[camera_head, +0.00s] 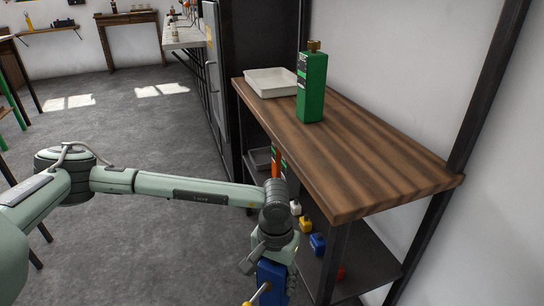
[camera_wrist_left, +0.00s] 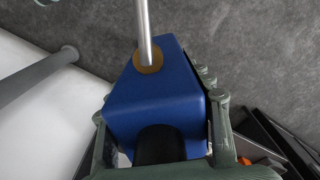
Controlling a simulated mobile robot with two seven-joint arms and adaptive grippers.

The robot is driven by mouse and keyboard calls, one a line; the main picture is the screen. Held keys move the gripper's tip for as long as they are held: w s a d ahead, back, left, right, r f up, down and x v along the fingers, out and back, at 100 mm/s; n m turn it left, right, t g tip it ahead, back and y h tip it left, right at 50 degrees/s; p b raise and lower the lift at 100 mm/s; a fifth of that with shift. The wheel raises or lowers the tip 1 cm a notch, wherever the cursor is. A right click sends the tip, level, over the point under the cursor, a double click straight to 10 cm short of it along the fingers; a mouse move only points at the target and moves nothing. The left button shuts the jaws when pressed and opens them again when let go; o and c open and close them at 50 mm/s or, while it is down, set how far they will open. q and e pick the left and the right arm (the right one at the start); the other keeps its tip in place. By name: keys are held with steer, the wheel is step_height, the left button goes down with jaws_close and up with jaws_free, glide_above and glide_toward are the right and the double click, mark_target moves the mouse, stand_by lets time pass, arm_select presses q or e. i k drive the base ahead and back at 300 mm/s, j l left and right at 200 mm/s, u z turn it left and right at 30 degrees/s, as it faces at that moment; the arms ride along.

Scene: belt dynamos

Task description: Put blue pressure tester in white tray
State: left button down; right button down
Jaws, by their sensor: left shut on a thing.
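The blue pressure tester (camera_head: 271,280) is in my left gripper (camera_head: 270,262), at the lower middle of the head view, in front of the shelf unit and below its wooden top. In the left wrist view the tester (camera_wrist_left: 160,95) fills the middle, with a metal rod rising from a brass collar, and the gripper's fingers (camera_wrist_left: 160,145) close around its sides. The white tray (camera_head: 270,91) sits on the far left part of the wooden top. It looks empty, though its floor shows only partly. My right gripper is not in view.
A green bottle-like device (camera_head: 312,85) with a brass cap stands on the wooden top (camera_head: 375,150), right of the tray. The top's near part is clear. The lower shelf (camera_head: 360,265) holds several small coloured items, including a blue one (camera_head: 317,243). A dark post rises at right.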

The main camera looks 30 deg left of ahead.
mark_target(281, 83)
steer(key=i+j+z, duration=0.1)
steer(key=j, duration=0.45)
steer(key=i+j+z, duration=0.1)
steer(key=j, duration=0.45)
steer(key=j+z, duration=0.1)
steer(key=j, duration=0.45)
steer(key=i+j+z, duration=0.1)
steer(key=j, duration=0.4)
steer(key=i+j+z, duration=0.15)
steer(key=j, duration=0.35)
steer(key=i+j+z, duration=0.1)
steer(key=j, duration=0.4)
steer(key=i+j+z, duration=0.1)
steer(key=j, duration=0.45)
steer(key=i+j+z, duration=0.1)
steer(key=j, duration=0.45)
steer(key=i, duration=0.1)
